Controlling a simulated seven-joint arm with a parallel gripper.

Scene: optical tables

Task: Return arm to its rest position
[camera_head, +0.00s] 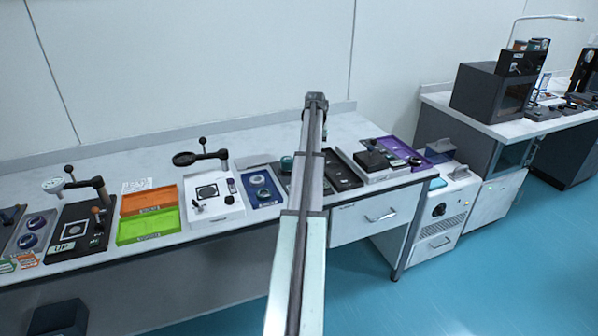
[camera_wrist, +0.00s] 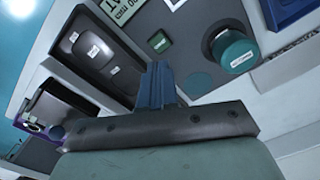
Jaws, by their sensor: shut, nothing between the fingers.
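My gripper (camera_wrist: 157,85) shows in the wrist view with its two blue-grey fingers together and nothing between them. It is above the bench, over a grey station with a teal-capped jar (camera_wrist: 232,52) at its upper right. A black tray (camera_wrist: 92,50) with labelled compartments lies to its left. In the camera_head view my arm stretches from the bottom edge up over the white bench (camera_head: 250,140), and the gripper itself is hidden. The teal jar (camera_head: 287,163) shows just left of the arm and the black tray (camera_head: 340,172) just right of it.
On the bench left of my arm stand a blue tray (camera_head: 261,186), a white station with a magnifier (camera_head: 186,158), an orange tray (camera_head: 149,200) and a green tray (camera_head: 149,227). A purple tray (camera_head: 398,150) lies at right. Blue floor (camera_head: 470,270) is clear at lower right.

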